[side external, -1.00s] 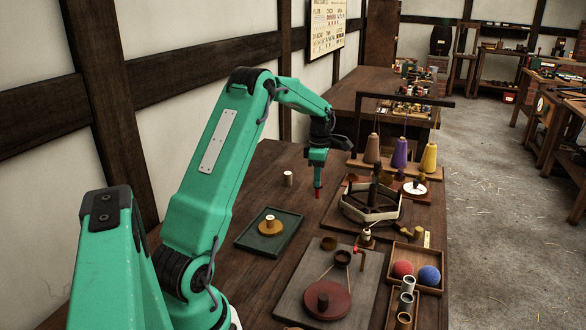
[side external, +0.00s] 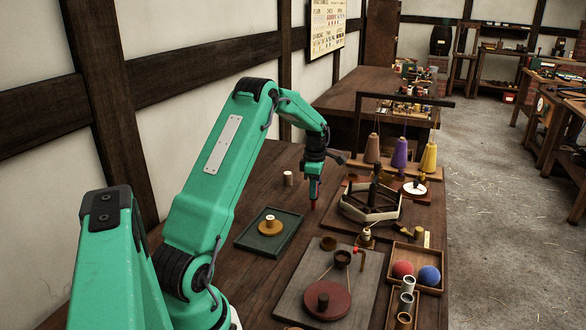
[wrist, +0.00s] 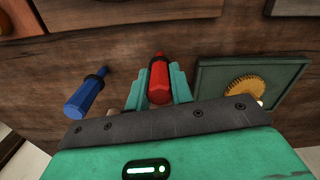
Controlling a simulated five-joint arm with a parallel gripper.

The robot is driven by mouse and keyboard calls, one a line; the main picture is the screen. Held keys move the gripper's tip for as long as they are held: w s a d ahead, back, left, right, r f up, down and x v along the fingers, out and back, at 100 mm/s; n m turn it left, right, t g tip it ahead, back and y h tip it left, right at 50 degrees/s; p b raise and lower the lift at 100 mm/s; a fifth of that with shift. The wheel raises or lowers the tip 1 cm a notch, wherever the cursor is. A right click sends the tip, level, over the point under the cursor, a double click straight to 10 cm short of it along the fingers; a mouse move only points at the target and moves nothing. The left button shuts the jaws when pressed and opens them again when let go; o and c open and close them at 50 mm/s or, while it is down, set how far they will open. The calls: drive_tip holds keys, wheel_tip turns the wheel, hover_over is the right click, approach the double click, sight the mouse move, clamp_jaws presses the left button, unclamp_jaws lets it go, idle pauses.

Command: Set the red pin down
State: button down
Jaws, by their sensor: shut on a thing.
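The red pin (side external: 313,205) is held upright below my gripper (side external: 313,194), close above or on the dark wooden bench; I cannot tell if its tip touches. In the wrist view the red pin (wrist: 159,80) sits between the two green fingers, with a dark band around it. My gripper (wrist: 158,92) is shut on it, and the pin's far end points away over the bench.
A blue pin (wrist: 86,96) lies left of my gripper in the wrist view. A green tray (wrist: 205,80) with a yellow disc (wrist: 246,91) is to the right.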

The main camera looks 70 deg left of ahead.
drive_tip(key=shift+f, duration=0.1)
drive_tip(key=c, duration=1.2)
unclamp_jaws()
drive_tip(key=shift+c, duration=0.2)
wheel_tip(320, 180, up, 12)
drive_tip(key=shift+r, duration=0.15)
